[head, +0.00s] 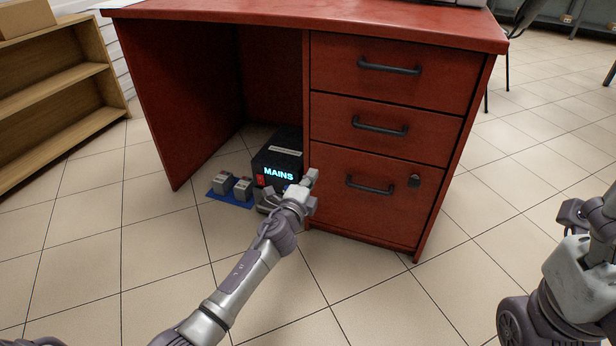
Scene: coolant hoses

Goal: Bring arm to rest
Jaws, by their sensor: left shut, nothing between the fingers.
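My left arm reaches in from the lower left over the floor. My left gripper (311,179) is in front of the red desk, by the right edge of its knee space, and looks shut and empty. Behind it a black box (279,157) with a lit "MAINS" label stands on the floor under the desk. The gripper and wrist cover the lower right of the box. My right arm shows at the right edge; its gripper is not clearly in view.
The red desk (392,84) has three drawers with dark handles. Small grey blocks (243,188) sit on a blue mat (215,195) left of the box. A wooden shelf (60,88) stands at the left. The tiled floor in front is clear.

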